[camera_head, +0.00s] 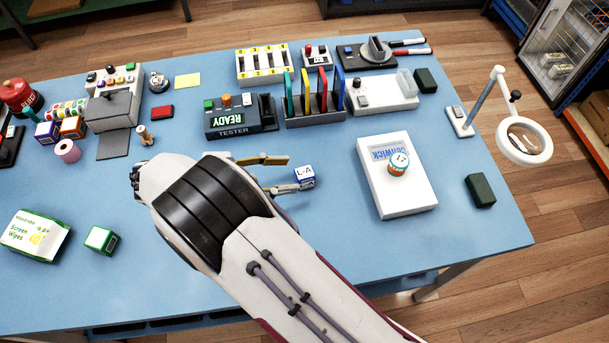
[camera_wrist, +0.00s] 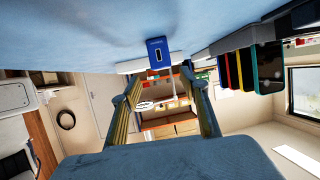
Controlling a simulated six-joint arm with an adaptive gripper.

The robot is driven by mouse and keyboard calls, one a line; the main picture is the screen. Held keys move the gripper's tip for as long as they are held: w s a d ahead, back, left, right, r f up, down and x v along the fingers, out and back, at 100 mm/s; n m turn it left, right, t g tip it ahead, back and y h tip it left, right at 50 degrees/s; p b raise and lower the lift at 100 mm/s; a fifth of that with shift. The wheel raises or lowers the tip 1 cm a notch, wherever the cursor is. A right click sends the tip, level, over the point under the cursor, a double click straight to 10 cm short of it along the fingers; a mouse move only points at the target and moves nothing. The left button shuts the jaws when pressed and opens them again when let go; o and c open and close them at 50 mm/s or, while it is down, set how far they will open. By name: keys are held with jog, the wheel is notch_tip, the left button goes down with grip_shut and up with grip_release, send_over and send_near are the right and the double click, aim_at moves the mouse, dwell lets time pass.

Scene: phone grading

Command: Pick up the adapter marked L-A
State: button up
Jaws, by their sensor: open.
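The adapter marked L-A (camera_head: 304,178) is a small blue and white cube on the blue table, near the middle. In the wrist view the adapter (camera_wrist: 157,55) is a blue block with a dark slot, lying ahead of and between my fingers. My gripper (camera_head: 291,173) is open and empty, held low over the table just left of the adapter. In the head view the lower finger's tip overlaps the cube's lower left edge; I cannot tell whether they touch. In the wrist view both fingers of my gripper (camera_wrist: 155,88) stand well apart.
A white box (camera_head: 408,195) with a round item (camera_head: 399,162) on top lies to the right. Behind are the tester (camera_head: 238,116) and a rack of coloured phones (camera_head: 315,105). A green box (camera_head: 102,240) sits at left. The table around the adapter is clear.

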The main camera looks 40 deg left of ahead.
aim_at(302, 172)
jog(key=shift+x, duration=1.25)
jog(key=shift+x, duration=2.65)
jog(key=shift+a+f, duration=0.15)
jog(key=shift+a, duration=0.1)
jog(key=c, duration=1.1)
